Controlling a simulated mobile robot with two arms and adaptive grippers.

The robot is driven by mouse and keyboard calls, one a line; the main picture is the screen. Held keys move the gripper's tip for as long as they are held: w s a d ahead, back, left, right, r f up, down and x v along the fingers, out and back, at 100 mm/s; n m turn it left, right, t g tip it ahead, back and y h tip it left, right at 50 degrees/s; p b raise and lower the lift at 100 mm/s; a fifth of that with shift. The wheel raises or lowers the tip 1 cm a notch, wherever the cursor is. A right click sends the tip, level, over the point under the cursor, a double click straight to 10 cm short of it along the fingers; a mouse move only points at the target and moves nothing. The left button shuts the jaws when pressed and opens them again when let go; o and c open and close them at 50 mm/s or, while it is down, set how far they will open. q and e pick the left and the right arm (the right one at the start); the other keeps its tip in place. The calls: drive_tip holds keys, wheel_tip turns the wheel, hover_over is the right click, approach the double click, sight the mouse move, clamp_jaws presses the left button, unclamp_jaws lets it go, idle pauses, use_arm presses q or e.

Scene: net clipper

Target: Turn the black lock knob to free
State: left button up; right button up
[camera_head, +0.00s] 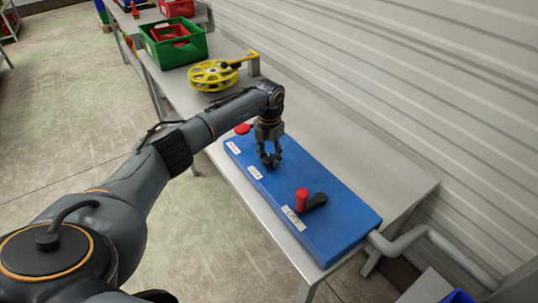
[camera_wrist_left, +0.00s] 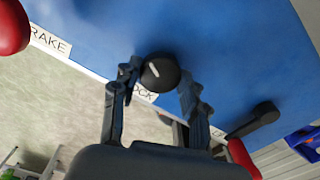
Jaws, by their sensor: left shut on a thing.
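The black lock knob (camera_wrist_left: 160,72) sits on the blue housing (camera_head: 330,218), beside a partly covered label reading "OCK" (camera_wrist_left: 146,95). A short white mark shows on the knob's face. My left gripper (camera_head: 270,160) reaches down to the middle of the housing. In the left wrist view its fingers (camera_wrist_left: 160,85) stand on either side of the knob, shut on it. The gripper hides the knob in the head view. My right gripper is not in view.
A red knob (camera_head: 242,129) stands at the housing's far end by a "RAKE" label (camera_wrist_left: 50,43). A black crank (camera_head: 317,201) with a red handle (camera_head: 302,200) is nearer. A yellow reel (camera_head: 213,75) and green crate (camera_head: 172,48) stand farther back on the bench.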

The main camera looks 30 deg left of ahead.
sight(269, 157)
use_arm(q)
drive_tip(key=n+p, duration=0.1)
drive_tip(key=n, duration=0.4)
drive_tip(key=shift+r+n, duration=0.1)
drive_tip(key=shift+n, duration=0.2)
drive_tip(key=n+p, duration=0.1)
drive_tip(key=n, duration=0.4)
drive_tip(key=shift+n, duration=0.3)
drive_tip(key=o, duration=1.1)
drive_tip(key=shift+o, duration=0.2)
wheel_tip(269, 157, up, 12)
